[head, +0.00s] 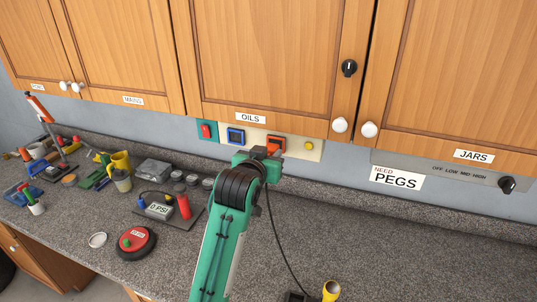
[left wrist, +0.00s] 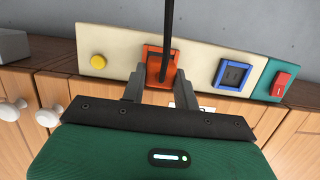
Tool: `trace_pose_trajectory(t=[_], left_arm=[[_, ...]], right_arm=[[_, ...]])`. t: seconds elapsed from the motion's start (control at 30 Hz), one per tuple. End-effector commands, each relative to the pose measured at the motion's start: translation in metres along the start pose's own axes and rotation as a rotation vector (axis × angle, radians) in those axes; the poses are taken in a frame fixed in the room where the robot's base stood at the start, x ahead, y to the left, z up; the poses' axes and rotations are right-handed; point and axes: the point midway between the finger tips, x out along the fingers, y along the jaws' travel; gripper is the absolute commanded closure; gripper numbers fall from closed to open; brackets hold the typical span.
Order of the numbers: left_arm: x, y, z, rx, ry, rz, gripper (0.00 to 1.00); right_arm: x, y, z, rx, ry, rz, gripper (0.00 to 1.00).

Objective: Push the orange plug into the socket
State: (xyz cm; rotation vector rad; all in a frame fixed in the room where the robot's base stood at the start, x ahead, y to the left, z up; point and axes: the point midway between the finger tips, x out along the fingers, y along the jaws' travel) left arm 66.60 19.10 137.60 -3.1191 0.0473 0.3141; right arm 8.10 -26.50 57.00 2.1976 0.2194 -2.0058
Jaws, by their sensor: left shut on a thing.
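The orange socket (head: 276,142) is on a pale panel under the cabinets, partly hidden by my left gripper (head: 262,153). In the left wrist view, which is upside down, the orange plug (left wrist: 155,77) sits between the fingertips of my left gripper (left wrist: 158,90). The gripper is shut on it, right in front of the orange socket (left wrist: 153,50). Plug and socket overlap here, so I cannot tell how deep the plug sits. A black cable (head: 278,232) hangs from the plug to the counter. My right gripper is not in view.
A blue socket (head: 235,136), a red switch (head: 206,130) and a yellow button (head: 308,145) flank the orange socket. Cabinets (head: 265,55) overhang it. Tools and a red round item (head: 135,242) clutter the counter's left side; the right side is mostly clear.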

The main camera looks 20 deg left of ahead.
Motion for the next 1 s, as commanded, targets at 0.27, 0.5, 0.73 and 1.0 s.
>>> trace_pose_trajectory(t=[0.27,0.5,0.73,1.0], left_arm=[[0.000,0.000,0.000,0.000,0.000,0.000,0.97],[0.002,0.000,-0.001,0.000,0.000,0.000,0.97],[0.006,0.000,-0.002,0.000,0.001,0.000,0.97],[0.012,0.000,-0.003,0.000,0.000,0.000,0.97]], right_arm=[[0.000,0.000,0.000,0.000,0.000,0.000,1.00],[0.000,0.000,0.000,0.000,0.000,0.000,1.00],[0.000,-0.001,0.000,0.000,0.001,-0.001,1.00],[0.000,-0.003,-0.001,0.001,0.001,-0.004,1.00]])
